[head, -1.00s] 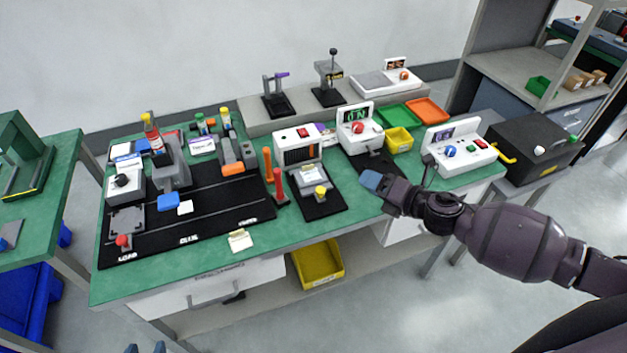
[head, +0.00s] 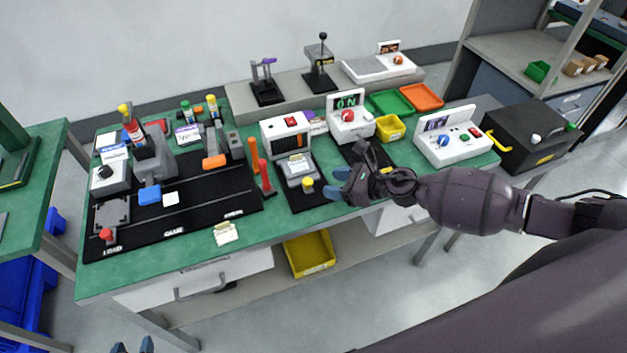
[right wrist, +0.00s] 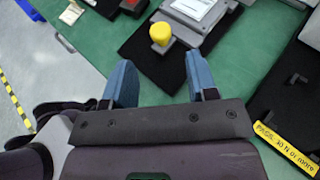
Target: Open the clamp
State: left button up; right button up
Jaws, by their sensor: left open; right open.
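A grey fixture (head: 297,168) with a pale plate on top and a yellow knob (head: 308,184) at its front sits on a black mat. I cannot tell for sure which part is the clamp. My right gripper (head: 339,183) is open and empty, just right of the yellow knob. In the right wrist view its blue fingers (right wrist: 158,85) are apart, and the yellow knob (right wrist: 161,34) shows ahead between them, apart from both. A purple-handled clamp-like device (head: 265,84) stands on the back shelf. My left gripper (head: 132,346) is open at the bottom edge, mostly out of view.
Red and orange upright handles (head: 265,178) stand left of the fixture. A white device with a red knob (head: 350,118) and a yellow bin (head: 390,128) are behind my right gripper. The green bench top (head: 190,252) is mostly clear along its front edge.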

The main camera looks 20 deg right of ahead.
aim_at(311, 182)
jog(key=x, duration=0.6)
jog(key=shift+w+a+f, duration=0.15)
jog(key=shift+w, duration=0.05)
grip_shut()
